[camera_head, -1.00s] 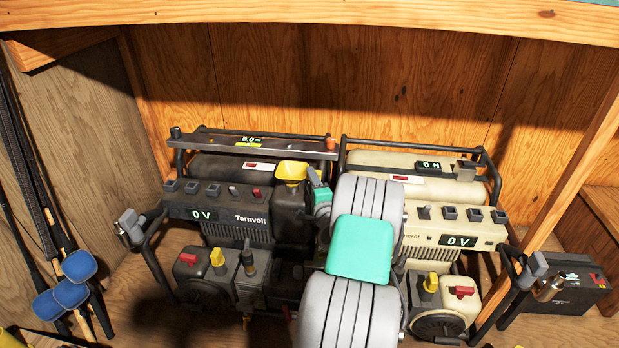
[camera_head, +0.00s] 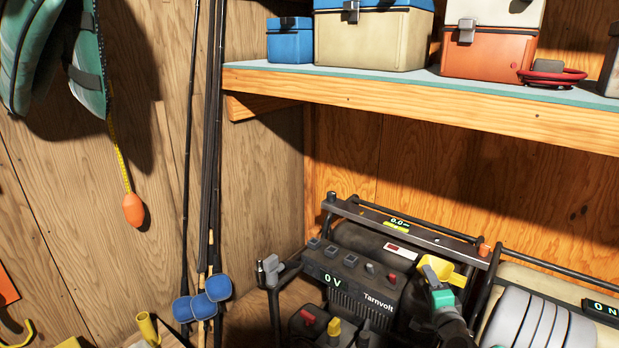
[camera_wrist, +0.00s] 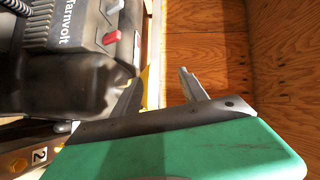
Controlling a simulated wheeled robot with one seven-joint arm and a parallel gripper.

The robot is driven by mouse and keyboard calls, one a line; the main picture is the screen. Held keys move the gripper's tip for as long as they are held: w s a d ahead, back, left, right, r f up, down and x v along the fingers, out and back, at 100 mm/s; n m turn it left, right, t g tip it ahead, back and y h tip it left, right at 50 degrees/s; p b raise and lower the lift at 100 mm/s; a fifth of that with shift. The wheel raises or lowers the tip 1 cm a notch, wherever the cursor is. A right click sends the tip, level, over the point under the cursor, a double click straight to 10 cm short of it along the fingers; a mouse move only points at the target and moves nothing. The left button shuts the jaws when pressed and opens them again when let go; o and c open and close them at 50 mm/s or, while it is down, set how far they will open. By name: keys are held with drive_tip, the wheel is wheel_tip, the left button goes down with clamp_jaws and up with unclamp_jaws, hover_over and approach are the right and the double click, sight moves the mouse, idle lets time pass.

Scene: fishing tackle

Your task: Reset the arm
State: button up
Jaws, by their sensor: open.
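My gripper (camera_wrist: 160,92) shows in the wrist view with its two fingers spread and nothing between them. The fingers point toward a plywood surface. The dark Tarnvolt generator (camera_wrist: 68,75) is close on the left of that view, with a red switch on its panel. In the head view my arm stands at the lower right, in front of the generators. The fingertips cannot be made out there.
A second, cream generator (camera_head: 520,282) stands at the right, partly behind my arm. A shelf (camera_head: 420,100) above holds tackle boxes (camera_head: 370,38) and a red coil (camera_head: 552,76). Rods (camera_head: 207,150) lean at the left wall, beside a hanging orange float (camera_head: 133,210).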

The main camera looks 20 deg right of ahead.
drive_tip(key=w+a+r+n+g+y+p, duration=0.1)
drive_tip(key=w+a+r+n+y+p, duration=0.2)
drive_tip(key=a+r, duration=0.35)
drive_tip(key=w+a+r+n+g+y+p, duration=0.1)
drive_tip(key=a+r+n+y+p, duration=0.1)
drive_tip(key=a+r+n+p, duration=0.4)
drive_tip(key=s+a+r+n+g+y+p, duration=0.25)
drive_tip(key=a+r+n+g+p, duration=0.3)
drive_tip(key=a, duration=0.85)
drive_tip(key=s+a+r+n+g+h+p, duration=0.1)
drive_tip(key=s+a+r+n+g+p, duration=0.1)
drive_tip(key=s+a+r+p, duration=0.2)
drive_tip(key=s+a+r+n+g+h+p, duration=0.1)
drive_tip(key=s+a+r+n+g+p, duration=0.2)
drive_tip(key=s+r+p, duration=0.4)
drive_tip(key=s+r, duration=0.4)
drive_tip(key=s, duration=0.6)
drive_tip(key=shift+a+r, duration=0.2)
drive_tip(key=shift+a, duration=0.2)
